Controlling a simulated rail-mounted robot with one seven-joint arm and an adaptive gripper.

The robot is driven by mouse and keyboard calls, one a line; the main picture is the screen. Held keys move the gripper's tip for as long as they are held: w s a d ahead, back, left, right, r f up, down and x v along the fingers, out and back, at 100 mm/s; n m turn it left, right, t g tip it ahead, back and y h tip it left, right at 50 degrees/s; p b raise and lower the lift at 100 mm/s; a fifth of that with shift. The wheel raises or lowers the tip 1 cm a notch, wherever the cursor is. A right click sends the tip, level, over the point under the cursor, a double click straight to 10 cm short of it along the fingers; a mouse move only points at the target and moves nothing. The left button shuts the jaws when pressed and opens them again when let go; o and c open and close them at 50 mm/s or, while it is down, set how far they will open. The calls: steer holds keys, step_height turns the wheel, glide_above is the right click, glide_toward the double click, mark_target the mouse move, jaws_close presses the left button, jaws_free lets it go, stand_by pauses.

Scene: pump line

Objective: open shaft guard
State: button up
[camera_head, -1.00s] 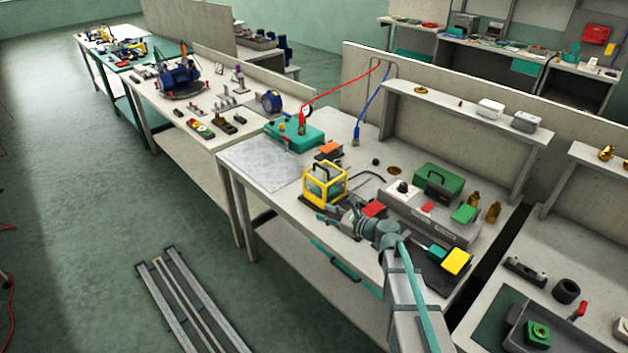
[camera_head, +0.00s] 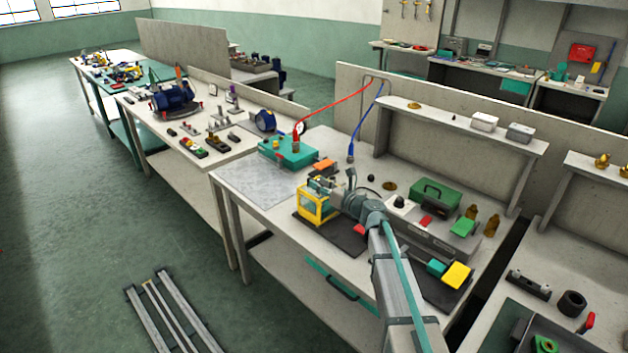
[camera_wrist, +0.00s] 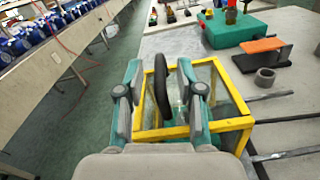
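The shaft guard (camera_head: 318,208) is a yellow-framed box with clear panels, standing on a dark plate (camera_head: 345,238) at the table's front. In the wrist view the guard (camera_wrist: 190,131) fills the middle, and its black curved handle (camera_wrist: 162,88) stands between my fingers. My gripper (camera_wrist: 160,88) is open, with one finger on each side of the handle and visible gaps to both. In the head view my gripper (camera_head: 322,188) is over the guard's top and hides part of it. What is inside the guard is hard to make out.
A teal box (camera_head: 288,151) with a red cable and an orange-topped block (camera_head: 324,166) sit behind the guard. A grey unit with a green case (camera_head: 436,194) stands to the right. A bare metal sheet (camera_head: 258,178) lies to the left.

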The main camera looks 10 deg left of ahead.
steer(key=shift+x, duration=1.5)
jaws_close()
